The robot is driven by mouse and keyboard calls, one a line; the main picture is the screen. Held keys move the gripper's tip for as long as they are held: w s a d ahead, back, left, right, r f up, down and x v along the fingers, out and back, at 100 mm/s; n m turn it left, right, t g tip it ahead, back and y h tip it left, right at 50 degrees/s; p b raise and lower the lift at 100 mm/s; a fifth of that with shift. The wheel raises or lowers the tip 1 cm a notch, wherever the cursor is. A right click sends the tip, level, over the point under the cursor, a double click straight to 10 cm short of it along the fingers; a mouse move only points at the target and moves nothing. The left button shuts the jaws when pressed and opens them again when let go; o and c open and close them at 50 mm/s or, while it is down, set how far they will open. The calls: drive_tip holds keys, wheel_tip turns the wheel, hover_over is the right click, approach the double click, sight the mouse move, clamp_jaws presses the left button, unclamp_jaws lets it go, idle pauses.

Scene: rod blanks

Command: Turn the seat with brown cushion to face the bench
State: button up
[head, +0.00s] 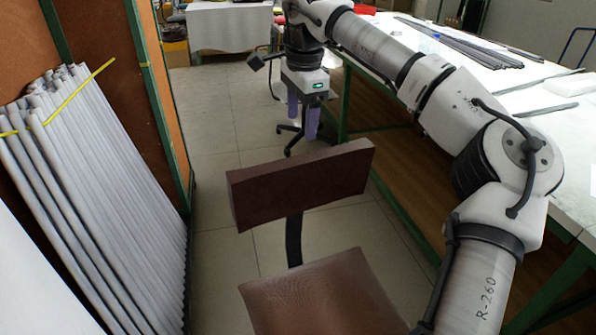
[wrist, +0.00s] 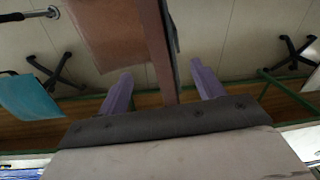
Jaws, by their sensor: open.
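The seat with the brown cushion (head: 318,296) stands in the lower middle of the head view, its brown backrest (head: 300,184) on the far side of the cushion. The wrist view also shows the brown cushion (wrist: 108,32) at upper left. The bench (head: 560,130), white-topped on green legs, runs along the right. My gripper (head: 302,128) points down with two purple fingers, just above or beyond the backrest in the head view. In the wrist view the fingers stand apart, with the backrest's narrow edge (wrist: 155,55) between them. I cannot tell whether either finger touches it.
Pale rods (head: 95,200) lean in a rack along the left. Dark rods (head: 470,45) lie on the bench. A black star-shaped chair base (head: 290,140) stands beyond the backrest. A teal seat (wrist: 32,95) shows in the wrist view.

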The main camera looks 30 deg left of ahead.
sight(299, 159)
drive_tip(key=f, duration=0.9)
drive_tip(key=a+f, duration=0.1)
drive_tip(key=f, duration=0.3)
drive_tip(key=shift+w+f, duration=0.25)
drive_tip(key=shift+c, duration=0.2)
